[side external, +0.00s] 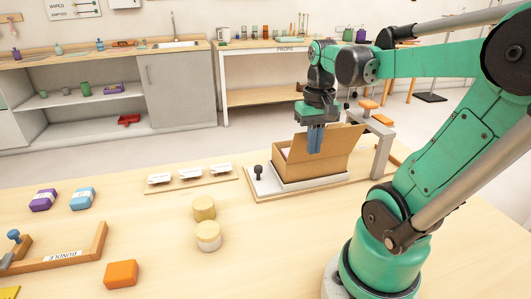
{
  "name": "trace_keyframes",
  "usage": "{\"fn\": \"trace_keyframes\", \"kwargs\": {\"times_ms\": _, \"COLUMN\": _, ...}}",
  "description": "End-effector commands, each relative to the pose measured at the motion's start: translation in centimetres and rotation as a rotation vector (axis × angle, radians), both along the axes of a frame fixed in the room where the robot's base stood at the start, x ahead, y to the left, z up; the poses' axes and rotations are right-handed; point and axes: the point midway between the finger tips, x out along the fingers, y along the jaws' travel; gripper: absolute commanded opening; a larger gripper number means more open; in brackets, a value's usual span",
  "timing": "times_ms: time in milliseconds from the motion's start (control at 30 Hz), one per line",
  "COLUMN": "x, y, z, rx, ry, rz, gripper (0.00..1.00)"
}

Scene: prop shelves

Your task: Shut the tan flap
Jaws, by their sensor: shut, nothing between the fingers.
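A tan cardboard box (300,172) stands on a pale base plate (302,189) at the back right of the table. Its tan flap (341,145) stands up and leans outward along the right part of the box, so the box is open. My gripper (315,145) points down over the box opening, in front of the flap in this view. Its blue fingers are together with nothing between them. Whether the fingers touch the flap cannot be told. The inside of the box is mostly hidden.
A grey post with an orange top (369,105) stands just right of the box, and a black knob (258,170) at its left. The table's middle front is clear.

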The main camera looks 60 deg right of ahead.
Motion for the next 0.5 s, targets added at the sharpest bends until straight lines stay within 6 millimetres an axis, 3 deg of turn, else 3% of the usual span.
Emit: {"fn": "trace_keyframes", "kwargs": {"times_ms": 500, "x": 0.76, "y": -0.77, "z": 0.00, "rx": 0.000, "ry": 0.000, "rz": 0.000, "gripper": 0.00}}
